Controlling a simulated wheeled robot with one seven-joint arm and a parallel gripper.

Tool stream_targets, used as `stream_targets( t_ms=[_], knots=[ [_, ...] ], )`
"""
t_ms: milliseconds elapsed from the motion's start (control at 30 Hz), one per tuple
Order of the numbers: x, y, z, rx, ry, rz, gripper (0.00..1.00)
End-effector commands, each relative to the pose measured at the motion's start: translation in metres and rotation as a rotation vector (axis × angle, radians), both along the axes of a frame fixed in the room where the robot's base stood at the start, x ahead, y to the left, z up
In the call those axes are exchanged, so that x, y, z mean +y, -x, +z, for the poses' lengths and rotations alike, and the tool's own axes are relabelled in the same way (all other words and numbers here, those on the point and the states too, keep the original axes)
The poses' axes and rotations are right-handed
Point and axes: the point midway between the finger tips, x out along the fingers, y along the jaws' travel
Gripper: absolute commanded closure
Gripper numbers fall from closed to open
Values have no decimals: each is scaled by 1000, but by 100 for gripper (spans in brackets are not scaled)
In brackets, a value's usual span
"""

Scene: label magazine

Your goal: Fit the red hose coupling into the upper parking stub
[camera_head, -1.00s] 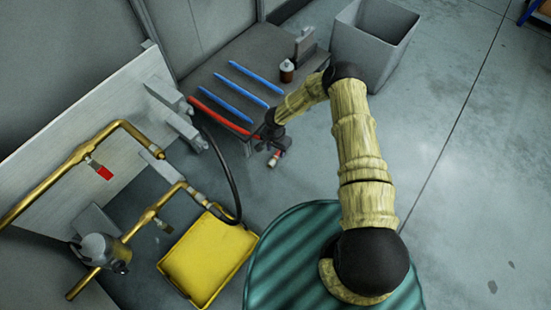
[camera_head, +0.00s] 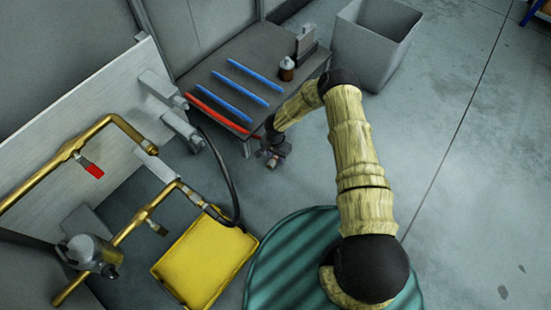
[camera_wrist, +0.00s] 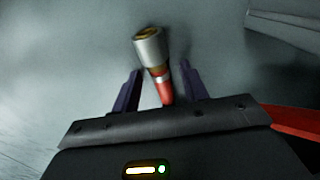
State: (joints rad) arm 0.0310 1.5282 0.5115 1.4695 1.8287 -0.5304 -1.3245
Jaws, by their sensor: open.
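My gripper (camera_head: 273,157) hangs beside the near right corner of the dark table, over the floor. In the wrist view my gripper (camera_wrist: 160,82) is open, with one dark finger on each side. The red hose coupling (camera_wrist: 150,48) has a metal sleeve with a brass-coloured mouth and a red section behind it. It lies between the fingers, with gaps on both sides, and points away from the palm. In the head view my gripper largely hides it. Two grey stubs stick out from the pale panel; the upper one (camera_head: 160,89) looks empty and the lower one (camera_head: 182,129) sits beside a black hose.
A red hose (camera_head: 215,112) lies along the dark table (camera_head: 220,75) edge, with blue bars (camera_head: 240,92) and a small bottle (camera_head: 287,68) behind. Brass pipes (camera_head: 65,155), a black hose (camera_head: 228,175) and a yellow box (camera_head: 205,258) are left. A grey bin (camera_head: 370,45) stands at back right.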

Motion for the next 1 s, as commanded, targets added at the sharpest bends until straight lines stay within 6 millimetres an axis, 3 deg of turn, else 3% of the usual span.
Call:
stream_targets(
  t_ms=[300,533,1000],
  knots=[
    [0,0,0,0,0,0,56],
    [0,0,0,0,0,0,99],
    [-1,0,0,1,1,0,100]
  ],
)
